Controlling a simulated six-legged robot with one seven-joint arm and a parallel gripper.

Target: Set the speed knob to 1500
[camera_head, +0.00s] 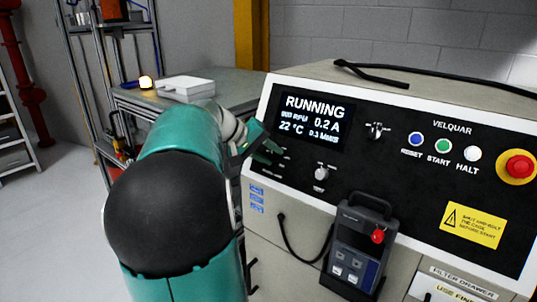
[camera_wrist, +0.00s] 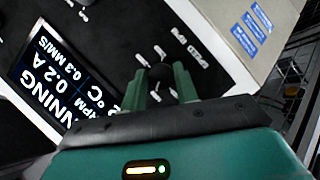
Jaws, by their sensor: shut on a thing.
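The speed knob (camera_wrist: 160,71) is a dark round knob on the black control panel, with pale marks around it, in the wrist view. My gripper (camera_wrist: 161,84) has its two green fingers on either side of the knob and is shut on it. In the head view my gripper (camera_head: 264,149) is at the panel's left end, below the display, and hides the knob. The display (camera_head: 313,118) reads RUNNING, 0.2 A, 22 °C and 0.3 MM/S. Its RPM figure is too small to read, and my gripper covers part of the display in the wrist view. The knob's pointer cannot be made out.
Two other knobs, one lower (camera_head: 321,174) and one upper (camera_head: 376,130), stand right of my gripper. Beyond are blue, green and white buttons and a red emergency stop (camera_head: 519,167). A handheld device (camera_head: 359,245) hangs at the front. A bench (camera_head: 236,88) stands behind my arm.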

